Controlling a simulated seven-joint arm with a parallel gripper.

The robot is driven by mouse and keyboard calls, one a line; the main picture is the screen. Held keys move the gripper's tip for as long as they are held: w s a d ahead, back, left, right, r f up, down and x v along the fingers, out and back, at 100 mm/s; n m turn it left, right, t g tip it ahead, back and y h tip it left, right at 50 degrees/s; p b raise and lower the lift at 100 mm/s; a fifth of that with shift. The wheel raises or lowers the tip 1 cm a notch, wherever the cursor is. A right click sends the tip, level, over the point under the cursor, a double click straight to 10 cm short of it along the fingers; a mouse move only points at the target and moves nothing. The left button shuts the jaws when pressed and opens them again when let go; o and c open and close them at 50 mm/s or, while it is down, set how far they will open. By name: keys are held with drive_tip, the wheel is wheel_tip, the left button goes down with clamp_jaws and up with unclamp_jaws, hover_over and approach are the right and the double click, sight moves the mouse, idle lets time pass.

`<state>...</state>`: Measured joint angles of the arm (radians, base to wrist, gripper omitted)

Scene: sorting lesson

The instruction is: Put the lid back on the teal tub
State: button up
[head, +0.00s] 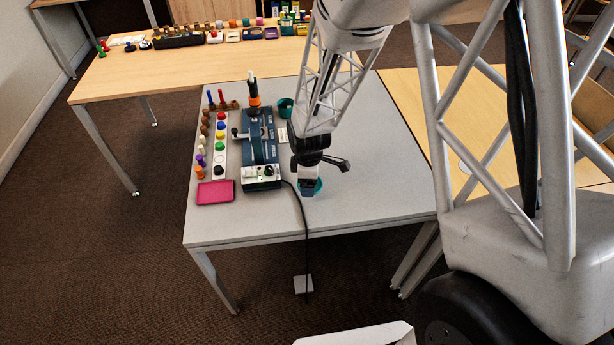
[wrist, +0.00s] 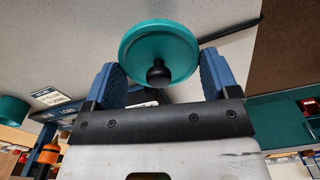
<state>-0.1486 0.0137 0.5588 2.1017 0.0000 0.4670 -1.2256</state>
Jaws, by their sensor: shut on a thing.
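The teal lid (wrist: 150,40) is round with a black knob (wrist: 158,73) on its face, which points toward the wrist camera. My gripper (wrist: 163,75) is shut on it, with one blue finger at each side of its rim. In the head view my gripper (head: 309,187) is low near the front edge of the table, and part of the teal lid (head: 319,186) shows beside the fingers. I cannot tell whether the lid touches the table. The teal tub (head: 285,107) stands farther back, right of the blue machine; part of it shows at the left of the wrist view (wrist: 12,110).
The blue machine (head: 262,150) with an orange-collared handle (head: 254,102) stands left of my gripper. Its black cable (head: 303,215) hangs over the front edge. Several coloured pegs and a magenta tray (head: 215,192) lie at the left. The grey table (head: 380,180) is clear at the right.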

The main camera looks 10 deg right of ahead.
drive_tip(key=shift+w, duration=0.1)
idle(0.6)
drive_tip(key=w+a+r, duration=0.1)
drive_tip(key=w+r, duration=0.1)
drive_tip(key=w, duration=1.1)
drive_tip(key=w+a+r, duration=0.1)
drive_tip(key=w+r, duration=0.1)
drive_tip(key=w, duration=1.2)
drive_tip(key=w+r, duration=0.3)
drive_tip(key=w, duration=1)
drive_tip(key=shift+w+a, duration=0.35)
drive_tip(key=shift+a, duration=0.05)
drive_tip(key=shift+f, duration=0.1)
drive_tip(key=shift+f, duration=3)
drive_tip(key=shift+f, duration=0.2)
drive_tip(key=o, duration=0.8)
drive_tip(key=shift+r, duration=0.15)
